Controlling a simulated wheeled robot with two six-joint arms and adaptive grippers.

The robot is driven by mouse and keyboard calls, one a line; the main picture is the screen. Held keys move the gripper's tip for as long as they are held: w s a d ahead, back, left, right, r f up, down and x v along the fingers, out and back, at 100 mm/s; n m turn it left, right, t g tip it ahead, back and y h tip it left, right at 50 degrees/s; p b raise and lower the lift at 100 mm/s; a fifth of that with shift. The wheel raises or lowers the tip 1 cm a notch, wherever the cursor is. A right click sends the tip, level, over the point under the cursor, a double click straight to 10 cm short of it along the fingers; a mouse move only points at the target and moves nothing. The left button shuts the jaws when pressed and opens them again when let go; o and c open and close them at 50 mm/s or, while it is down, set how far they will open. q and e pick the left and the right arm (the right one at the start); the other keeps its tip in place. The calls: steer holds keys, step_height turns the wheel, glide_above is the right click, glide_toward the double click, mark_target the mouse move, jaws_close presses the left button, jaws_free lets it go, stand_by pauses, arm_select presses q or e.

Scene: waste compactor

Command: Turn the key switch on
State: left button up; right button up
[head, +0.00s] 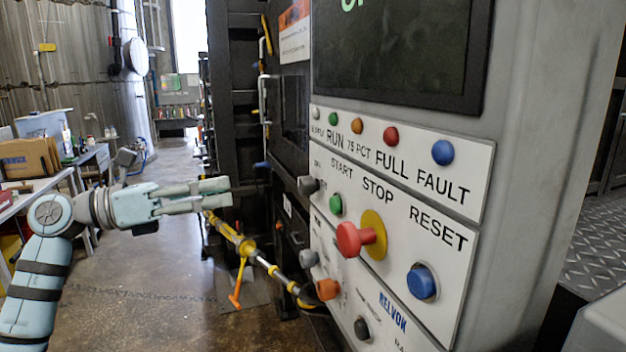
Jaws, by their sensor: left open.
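The control panel (456,262) is a white plate on a grey cabinet. A dark grey knob (308,186) sticks out at its left edge beside small lettering and looks like the key switch; its turn position is too small to read. My left gripper (229,192) is open and empty, its fingers pointing right toward this knob at about its height. A clear gap shows between them. My right gripper is not in view.
Near the knob are a green START button (336,205), a red STOP mushroom button (355,238) and a blue RESET button (422,282). Lower are a grey knob (309,258), an orange button (327,289) and a black knob (361,328). A yellow-black bar (232,236) runs below my gripper.

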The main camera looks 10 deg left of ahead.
arm_select(q)
steer(key=s, duration=0.2)
steer(key=m+g+p, duration=0.1)
steer(key=p, duration=0.2)
glide_toward(300, 186)
steer(key=x, duration=0.4)
steer(key=shift+s+d+r, duration=0.15)
steer(key=w+d, duration=0.1)
steer(key=w, duration=0.1)
steer(key=w+d, duration=0.2)
steer(key=shift+d+f, duration=0.3)
steer(key=shift+f, duration=0.1)
steer(key=shift+s+d, duration=0.1)
steer(key=shift+d, duration=0.05)
steer(key=shift+s+r, duration=0.1)
steer(key=shift+s, duration=0.2)
steer(key=shift+w+d, duration=0.1)
steer(key=shift+w, duration=0.15)
steer(key=c, duration=0.7)
jaws_close()
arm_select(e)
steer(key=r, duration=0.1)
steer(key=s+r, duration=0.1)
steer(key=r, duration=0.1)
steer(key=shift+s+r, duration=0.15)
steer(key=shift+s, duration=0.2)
